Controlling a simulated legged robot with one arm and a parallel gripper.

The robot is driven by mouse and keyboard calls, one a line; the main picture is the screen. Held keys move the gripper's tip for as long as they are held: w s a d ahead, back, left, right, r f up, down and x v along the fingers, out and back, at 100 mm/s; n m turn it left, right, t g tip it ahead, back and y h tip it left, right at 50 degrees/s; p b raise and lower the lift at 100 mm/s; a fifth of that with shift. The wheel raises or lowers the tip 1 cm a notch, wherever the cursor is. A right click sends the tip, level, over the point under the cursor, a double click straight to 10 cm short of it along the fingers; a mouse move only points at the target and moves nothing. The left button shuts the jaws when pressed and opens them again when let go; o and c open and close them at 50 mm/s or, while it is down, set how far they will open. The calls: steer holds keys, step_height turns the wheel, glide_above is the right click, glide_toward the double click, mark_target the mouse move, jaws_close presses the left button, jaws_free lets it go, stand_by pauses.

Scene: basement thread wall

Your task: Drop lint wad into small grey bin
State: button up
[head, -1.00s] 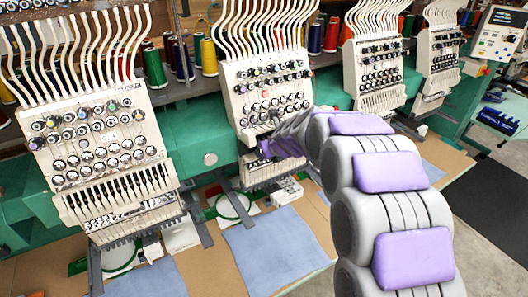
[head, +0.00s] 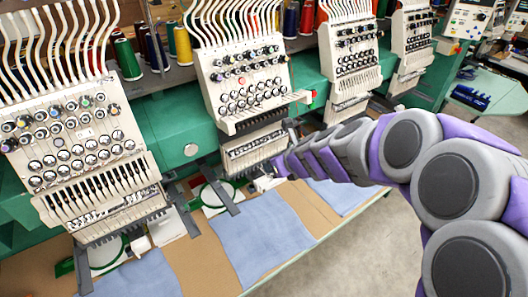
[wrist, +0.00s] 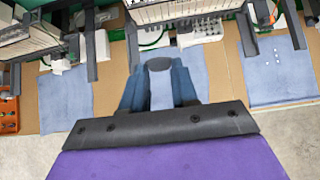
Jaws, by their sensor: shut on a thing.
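In the wrist view my gripper (wrist: 159,72) points away from the camera, with a blue finger on each side. It is shut on a small dark grey rounded wad (wrist: 160,64), which looks like the lint wad, held at the fingertips above a blue cloth. In the head view the end of my arm reaches toward the second machine from the left; the wad cannot be made out there. I cannot pick out the small grey bin in either view.
Embroidery machine heads (head: 85,150) line the green beam, with grey bars jutting over the tan table. Blue cloths (head: 258,240) lie along the table. An orange tray (wrist: 8,112) is at the wrist view's left edge. Open grey floor (head: 400,235) lies in front.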

steer(key=shift+s+d, duration=0.6)
steer(key=shift+s, duration=0.3)
